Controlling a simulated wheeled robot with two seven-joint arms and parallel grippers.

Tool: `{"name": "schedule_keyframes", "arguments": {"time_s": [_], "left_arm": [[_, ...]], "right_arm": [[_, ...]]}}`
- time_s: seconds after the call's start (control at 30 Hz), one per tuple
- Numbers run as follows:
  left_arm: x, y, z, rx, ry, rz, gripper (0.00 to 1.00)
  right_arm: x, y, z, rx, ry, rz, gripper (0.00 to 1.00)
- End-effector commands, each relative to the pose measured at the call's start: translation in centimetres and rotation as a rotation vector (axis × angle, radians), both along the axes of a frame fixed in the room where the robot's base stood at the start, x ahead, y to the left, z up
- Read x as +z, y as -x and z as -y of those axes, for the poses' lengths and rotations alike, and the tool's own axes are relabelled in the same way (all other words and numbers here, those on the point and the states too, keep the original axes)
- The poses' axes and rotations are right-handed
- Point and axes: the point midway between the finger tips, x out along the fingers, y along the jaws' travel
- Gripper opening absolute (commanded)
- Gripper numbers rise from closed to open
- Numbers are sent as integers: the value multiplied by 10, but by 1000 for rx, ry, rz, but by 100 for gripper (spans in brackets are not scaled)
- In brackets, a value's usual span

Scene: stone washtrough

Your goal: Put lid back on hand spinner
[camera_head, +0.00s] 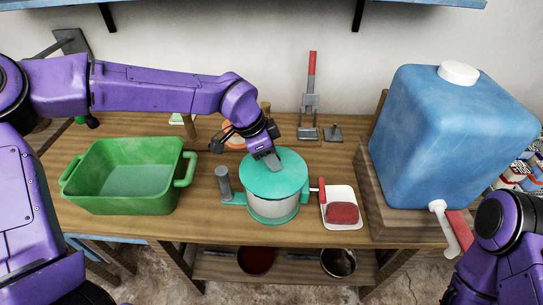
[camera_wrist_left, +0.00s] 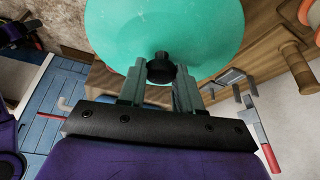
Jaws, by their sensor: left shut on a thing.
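The turquoise round lid (camera_head: 278,178) lies over the top of the hand spinner (camera_head: 272,208), a pale drum with a turquoise rim and side handle. I cannot tell whether the lid touches the rim all round. My left gripper (camera_head: 270,161) comes down from above onto the lid's middle. In the left wrist view, its fingers (camera_wrist_left: 159,88) are shut on the lid's black knob (camera_wrist_left: 160,69), and the lid (camera_wrist_left: 165,30) fills the top of the picture. My right gripper is out of view; only part of its arm shows at lower right.
A green tub (camera_head: 125,203) stands left on the wooden table (camera_head: 205,215). Right of the spinner are a white tray (camera_head: 341,222) with a red block and a large blue water container (camera_head: 445,135). A red-handled tool (camera_head: 310,100) stands behind. Two bowls sit on the shelf below.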

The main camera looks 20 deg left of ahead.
Motion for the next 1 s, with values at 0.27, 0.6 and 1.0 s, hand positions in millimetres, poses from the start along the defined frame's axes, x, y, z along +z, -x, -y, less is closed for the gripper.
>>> {"name": "schedule_keyframes", "arguments": {"time_s": [0.27,0.6,1.0], "left_arm": [[1,0,0,0,0,0,0],[-1,0,0,0,1,0,0],[0,0,0,0,0,0,37]], "right_arm": [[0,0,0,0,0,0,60],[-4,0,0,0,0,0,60],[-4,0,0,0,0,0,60]]}}
